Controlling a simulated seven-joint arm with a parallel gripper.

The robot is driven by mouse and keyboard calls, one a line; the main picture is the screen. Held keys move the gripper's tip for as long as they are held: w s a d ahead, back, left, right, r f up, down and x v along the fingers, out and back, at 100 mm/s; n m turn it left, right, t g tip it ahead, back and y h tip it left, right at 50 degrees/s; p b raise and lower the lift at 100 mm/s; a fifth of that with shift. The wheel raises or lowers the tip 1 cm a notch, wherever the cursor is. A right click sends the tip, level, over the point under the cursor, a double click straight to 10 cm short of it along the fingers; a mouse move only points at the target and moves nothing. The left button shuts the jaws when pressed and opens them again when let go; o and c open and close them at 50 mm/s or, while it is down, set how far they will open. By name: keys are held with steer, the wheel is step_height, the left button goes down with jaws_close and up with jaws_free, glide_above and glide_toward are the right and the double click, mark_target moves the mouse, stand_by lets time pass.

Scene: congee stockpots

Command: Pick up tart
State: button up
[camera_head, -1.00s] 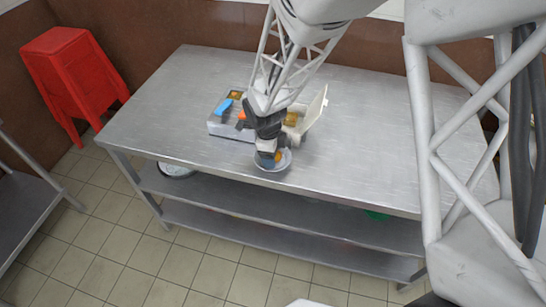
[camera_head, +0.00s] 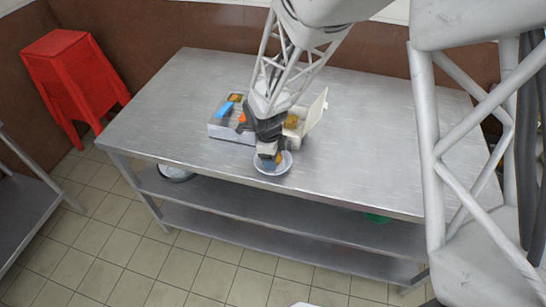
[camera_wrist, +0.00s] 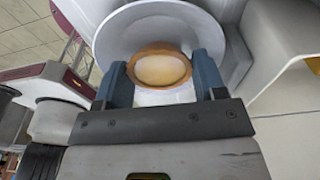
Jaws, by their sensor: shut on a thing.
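The tart (camera_wrist: 160,68) has a brown crust and a pale yellow filling. In the wrist view it sits between the two blue fingers of my gripper (camera_wrist: 163,82), which is shut on it. Behind the tart is a round white bowl (camera_wrist: 112,40). In the head view the bowl (camera_head: 262,168) stands near the front edge of the table, directly under my gripper (camera_head: 270,161). The tart is mostly hidden there by the gripper. I cannot tell whether the tart touches the bowl.
The steel table (camera_head: 400,130) is clear to the right. Red stools (camera_head: 75,80) stand on the floor at left.

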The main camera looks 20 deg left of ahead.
steer(key=shift+r, duration=0.45)
step_height(320, 180, up, 2)
steer(key=shift+r, duration=0.1)
steer(key=s+d+r, duration=0.1)
steer(key=s+d, duration=0.7)
steer(key=s, duration=0.5)
steer(key=shift+s+d+r, duration=0.15)
steer(key=shift+d, duration=0.15)
